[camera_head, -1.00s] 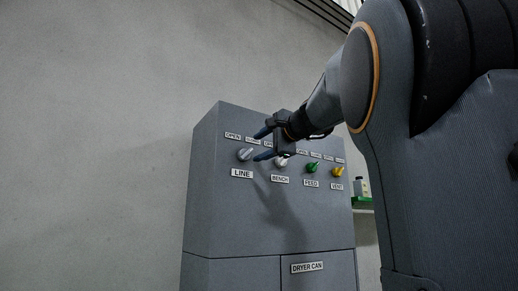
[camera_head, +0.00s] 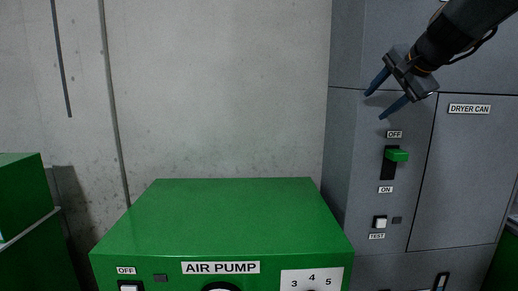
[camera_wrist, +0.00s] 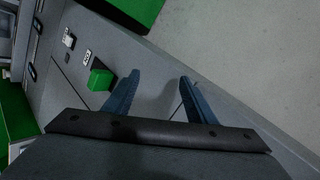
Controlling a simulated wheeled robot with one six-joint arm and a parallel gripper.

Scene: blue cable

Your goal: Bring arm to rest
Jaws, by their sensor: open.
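My gripper (camera_head: 378,103) is at the upper right of the head view, in front of the grey cabinet (camera_head: 350,150). Its two blue fingers are spread apart, with nothing between them. In the wrist view my gripper (camera_wrist: 160,82) shows the same open fingers, over the grey panel. A green switch lever (camera_head: 398,155) sits below the fingers, between the OFF and ON labels. The lever also shows in the wrist view (camera_wrist: 100,79), left of the left finger. I cannot tell from the wrist view how near they are. No cable is in view.
A green box labelled AIR PUMP (camera_head: 235,215) stands at the front centre. A white TEST button (camera_head: 380,223) is low on the cabinet, left of the DRYER CAN door (camera_head: 468,170). Another green box (camera_head: 20,215) is at the left. The concrete wall (camera_head: 220,90) behind is bare.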

